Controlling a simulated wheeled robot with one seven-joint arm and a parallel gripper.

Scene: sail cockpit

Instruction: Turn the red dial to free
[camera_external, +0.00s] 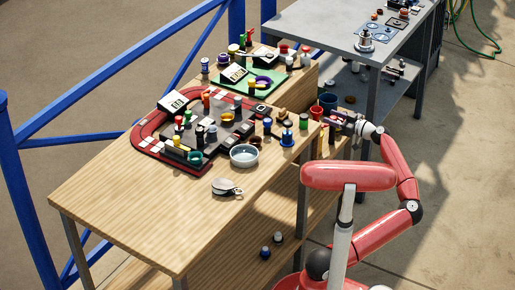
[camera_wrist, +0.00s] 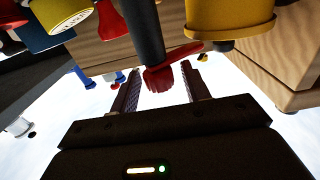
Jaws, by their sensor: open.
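In the wrist view a ridged red piece (camera_wrist: 160,78) at the end of a thick black shaft lies between my fingers. It may be the red dial, but I cannot tell for sure. My gripper (camera_wrist: 160,69) is open, one finger on each side of it, with gaps visible. I cannot tell how far apart in depth they are. No dial marking for "free" is readable. In the external view my gripper (camera_external: 333,119) is at the right edge of the wooden table, where a dial cannot be picked out.
A grey table (camera_external: 330,40) stands behind.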

